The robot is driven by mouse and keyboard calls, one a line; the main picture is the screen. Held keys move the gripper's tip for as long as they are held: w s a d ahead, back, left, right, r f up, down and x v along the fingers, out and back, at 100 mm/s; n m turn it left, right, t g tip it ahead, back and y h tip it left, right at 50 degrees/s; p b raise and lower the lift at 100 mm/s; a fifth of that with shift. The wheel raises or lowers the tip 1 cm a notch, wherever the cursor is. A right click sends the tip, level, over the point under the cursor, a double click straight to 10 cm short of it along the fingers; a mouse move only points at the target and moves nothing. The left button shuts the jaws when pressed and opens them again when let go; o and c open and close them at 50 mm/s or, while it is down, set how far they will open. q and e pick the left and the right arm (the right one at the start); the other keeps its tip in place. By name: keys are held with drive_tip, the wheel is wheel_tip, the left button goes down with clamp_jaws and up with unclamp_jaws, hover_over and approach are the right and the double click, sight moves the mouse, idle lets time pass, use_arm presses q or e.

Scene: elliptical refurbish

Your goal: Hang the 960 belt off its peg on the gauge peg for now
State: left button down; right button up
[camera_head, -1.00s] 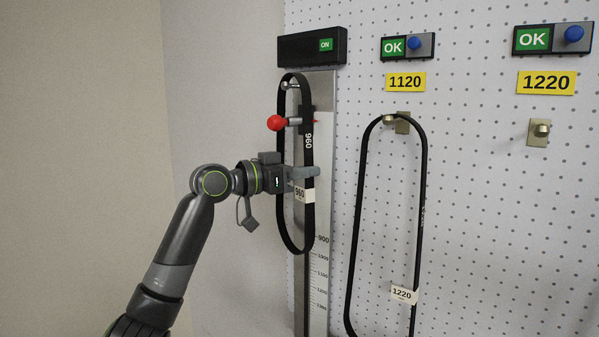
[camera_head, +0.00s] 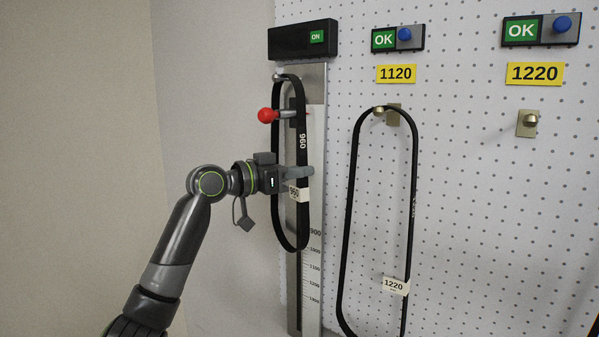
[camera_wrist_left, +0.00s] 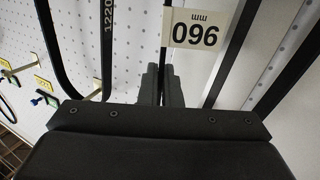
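The black 960 belt (camera_head: 276,215) hangs as a long loop in front of the gauge (camera_head: 314,270). Its top lies at the gauge peg (camera_head: 279,77) and appears to rest on it. The gauge's red knob (camera_head: 268,115) stands out at the loop's left side. My left gripper (camera_head: 300,174) is at the belt's right strand, by its white tag. In the left wrist view the fingers (camera_wrist_left: 162,85) are close together on a dark strand, behind the 960 tag (camera_wrist_left: 198,28), so they look shut on it. My right gripper is not in view.
A longer belt (camera_head: 413,205) tagged 1220 hangs on the peg under the yellow 1120 label (camera_head: 396,74). The peg (camera_head: 530,121) under the 1220 label (camera_head: 535,74) is bare.

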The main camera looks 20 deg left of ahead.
use_arm(q)
drive_tip(key=shift+f, duration=0.15)
drive_tip(key=c, duration=1.5)
unclamp_jaws()
drive_tip(key=shift+c, duration=0.2)
drive_tip(key=b+v, duration=0.9)
drive_tip(key=v, duration=0.8)
drive_tip(key=shift+s, duration=0.2)
